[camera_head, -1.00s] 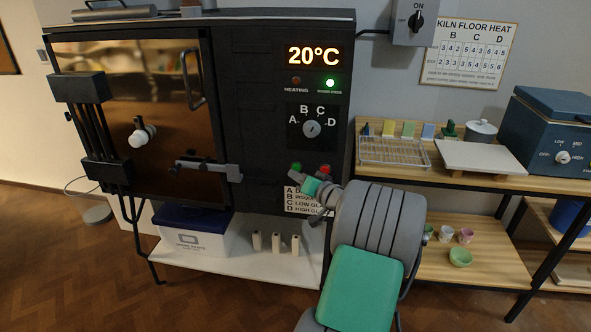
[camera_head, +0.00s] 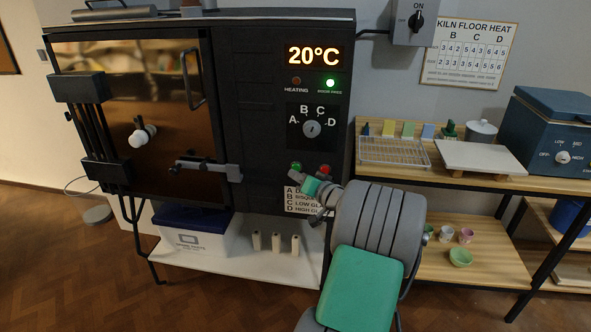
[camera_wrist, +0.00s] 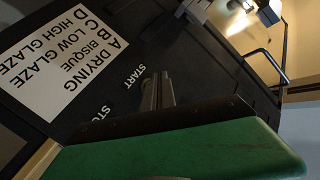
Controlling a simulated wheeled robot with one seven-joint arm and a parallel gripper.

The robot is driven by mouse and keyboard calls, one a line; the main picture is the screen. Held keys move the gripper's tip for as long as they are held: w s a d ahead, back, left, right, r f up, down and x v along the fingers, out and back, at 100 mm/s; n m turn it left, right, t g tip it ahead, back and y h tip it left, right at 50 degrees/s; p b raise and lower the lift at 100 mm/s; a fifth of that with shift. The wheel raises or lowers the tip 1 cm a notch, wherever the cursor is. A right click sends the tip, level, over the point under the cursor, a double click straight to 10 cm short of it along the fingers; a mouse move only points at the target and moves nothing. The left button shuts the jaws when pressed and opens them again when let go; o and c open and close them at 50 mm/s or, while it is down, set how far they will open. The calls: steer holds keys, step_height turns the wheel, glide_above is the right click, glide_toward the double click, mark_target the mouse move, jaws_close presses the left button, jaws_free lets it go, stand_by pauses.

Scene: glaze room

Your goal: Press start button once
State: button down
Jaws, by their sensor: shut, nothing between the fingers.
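The green start button (camera_head: 296,166) is on the lower part of the kiln's black front panel, left of a red button (camera_head: 325,169). My gripper (camera_head: 292,174) is shut and empty, with its tip right by the green button and partly covering it. I cannot tell whether they touch. In the wrist view my closed fingers (camera_wrist: 157,90) point at the panel beside the START label (camera_wrist: 128,77). The STOP label (camera_wrist: 103,113) is partly cut off by my gripper body, and neither button shows clearly there.
The kiln display (camera_head: 314,55) reads 20°C. The green lamp (camera_head: 330,83) is lit and the heating lamp (camera_head: 296,81) looks unlit. A dial (camera_head: 312,129) sits above the buttons. The kiln door (camera_head: 130,120) is shut. A wooden shelf (camera_head: 400,180) stands to the right.

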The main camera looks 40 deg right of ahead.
steer(key=shift+w+d, duration=0.3)
steer(key=shift+d, duration=0.05)
steer(key=shift+w+d+b, duration=0.25)
steer(key=shift+d+b, duration=0.1)
steer(key=shift+b, duration=0.1)
stand_by(0.6)
steer(key=shift+s+a, duration=0.5)
steer(key=shift+a, duration=0.2)
steer(key=shift+s+a+b, duration=0.25)
steer(key=shift+s+a, duration=0.55)
steer(key=shift+a, duration=0.2)
steer(key=shift+s+a+b, duration=0.2)
steer(key=shift+s+a, duration=0.55)
steer(key=shift+a, duration=0.25)
